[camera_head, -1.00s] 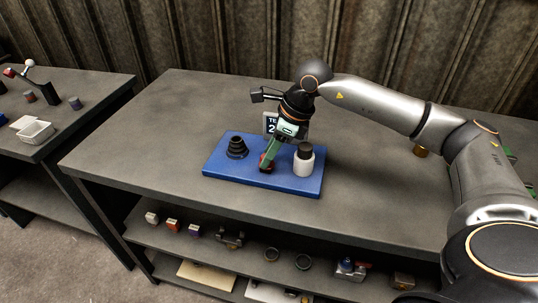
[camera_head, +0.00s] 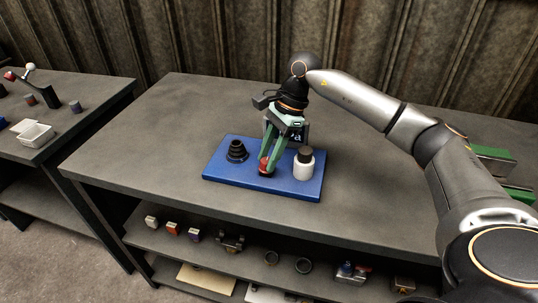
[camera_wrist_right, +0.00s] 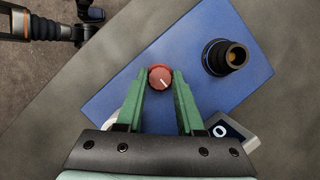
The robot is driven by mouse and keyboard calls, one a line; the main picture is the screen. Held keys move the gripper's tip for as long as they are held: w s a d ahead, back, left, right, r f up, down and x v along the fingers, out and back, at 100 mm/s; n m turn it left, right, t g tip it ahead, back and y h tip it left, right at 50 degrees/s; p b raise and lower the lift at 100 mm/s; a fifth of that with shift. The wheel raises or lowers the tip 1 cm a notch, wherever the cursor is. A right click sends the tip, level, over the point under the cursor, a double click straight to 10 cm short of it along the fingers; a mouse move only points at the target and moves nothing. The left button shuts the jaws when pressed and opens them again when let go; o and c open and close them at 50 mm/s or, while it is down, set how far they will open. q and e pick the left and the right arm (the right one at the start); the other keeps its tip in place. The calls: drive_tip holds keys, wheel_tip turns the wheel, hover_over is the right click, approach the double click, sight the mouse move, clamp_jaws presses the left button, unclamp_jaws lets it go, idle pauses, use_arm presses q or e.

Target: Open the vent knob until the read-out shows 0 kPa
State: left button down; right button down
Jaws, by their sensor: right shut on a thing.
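A red round knob (camera_head: 266,167) sits on a blue board (camera_head: 222,180) on the table. In the right wrist view the knob (camera_wrist_right: 160,77) shows a white line pointing to the lower right. My right gripper (camera_head: 267,160) reaches down from above, its green fingertips shut on the knob's two sides; it also shows in the right wrist view (camera_wrist_right: 160,80). The read-out (camera_head: 297,135) stands behind the gripper and is mostly hidden in the head view. In the right wrist view the read-out (camera_wrist_right: 226,128) shows a large 0, the rest cut off.
A black stepped cone (camera_head: 236,151) stands left of the knob, and a white bottle (camera_head: 303,166) with a dark cap close to its right. The surrounding grey tabletop (camera_head: 150,130) is largely clear. A side table with a white tray (camera_head: 35,134) stands left.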

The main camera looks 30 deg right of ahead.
idle(0.5)
drive_tip(key=c, duration=0.5)
unclamp_jaws()
drive_tip(key=shift+r, duration=0.1)
drive_tip(key=v, duration=1.2)
drive_tip(key=shift+r+p, duration=0.25)
drive_tip(key=shift+p, duration=0.1)
drive_tip(key=shift+f, duration=0.1)
